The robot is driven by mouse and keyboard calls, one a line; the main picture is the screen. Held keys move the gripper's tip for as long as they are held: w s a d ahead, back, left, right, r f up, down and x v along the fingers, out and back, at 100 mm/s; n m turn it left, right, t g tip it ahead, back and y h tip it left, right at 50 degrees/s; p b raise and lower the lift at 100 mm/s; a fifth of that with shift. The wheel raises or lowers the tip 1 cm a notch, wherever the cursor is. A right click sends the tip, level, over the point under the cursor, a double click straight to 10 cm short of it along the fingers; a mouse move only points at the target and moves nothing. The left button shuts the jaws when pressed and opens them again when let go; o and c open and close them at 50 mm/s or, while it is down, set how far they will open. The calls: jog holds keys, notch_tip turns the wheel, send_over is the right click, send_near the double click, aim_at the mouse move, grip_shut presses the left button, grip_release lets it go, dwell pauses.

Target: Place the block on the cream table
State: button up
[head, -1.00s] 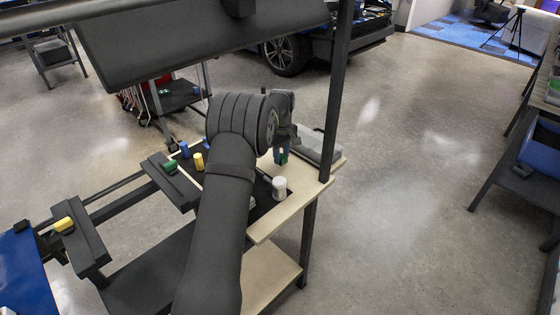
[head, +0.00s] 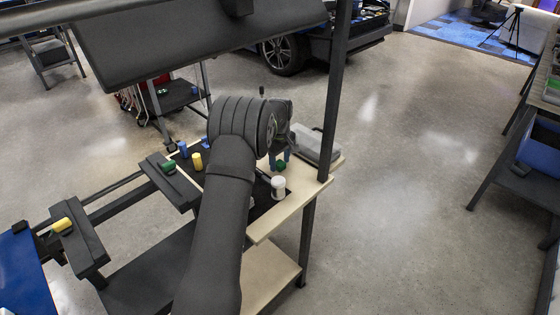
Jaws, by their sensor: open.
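A small green block (head: 281,166) sits just below my gripper, on or very near the cream table (head: 296,199). My gripper (head: 280,160) points down with its bluish fingers apart, one on each side above the block. Whether the fingers touch the block is too small to tell. The forearm hides part of the table's left side.
A white cylinder (head: 278,186) stands near the table's front. A grey box (head: 316,144) lies at the back right. Yellow (head: 197,161) and blue (head: 183,149) pieces stand left of my arm. A dark post (head: 337,90) rises at the table's right edge.

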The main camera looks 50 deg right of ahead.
aim_at(280, 163)
notch_tip(280, 163, up, 12)
jog(key=shift+r, duration=0.15)
dwell(0.5)
notch_tip(280, 163, down, 13)
jog(key=shift+r, duration=0.15)
notch_tip(280, 163, up, 3)
jog(key=shift+r, duration=1)
